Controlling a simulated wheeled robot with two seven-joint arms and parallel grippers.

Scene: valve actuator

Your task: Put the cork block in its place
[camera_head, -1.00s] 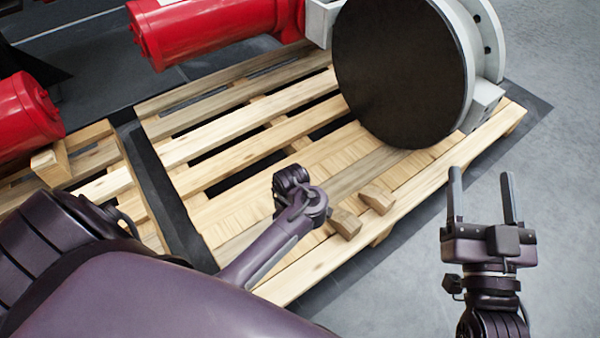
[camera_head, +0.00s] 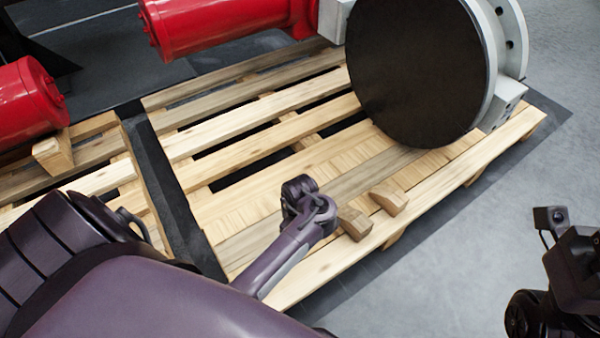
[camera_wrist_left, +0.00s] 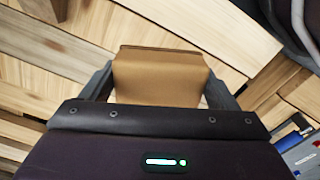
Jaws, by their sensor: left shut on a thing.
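A brown block (camera_wrist_left: 160,77), apparently the cork block, sits between the fingers of my left gripper (camera_wrist_left: 160,90) in the left wrist view. The gripper is shut on it, with one grey finger at each side, above the pallet boards. In the head view my left arm reaches over the pallet, and its own wrist hides the fingers. Two small wooden blocks show just right of that wrist, a nearer one (camera_head: 354,222) and a farther one (camera_head: 389,200). I cannot tell whether either is the held block. My right gripper is only partly in the head view at lower right, its fingers unseen.
The wooden pallet (camera_head: 265,102) bears a large valve with a dark round disc (camera_head: 415,75) and a red actuator cylinder (camera_head: 225,20). Another red cylinder (camera_head: 28,98) lies over a second pallet (camera_head: 90,182) at left. Grey floor (camera_head: 440,260) is free at right.

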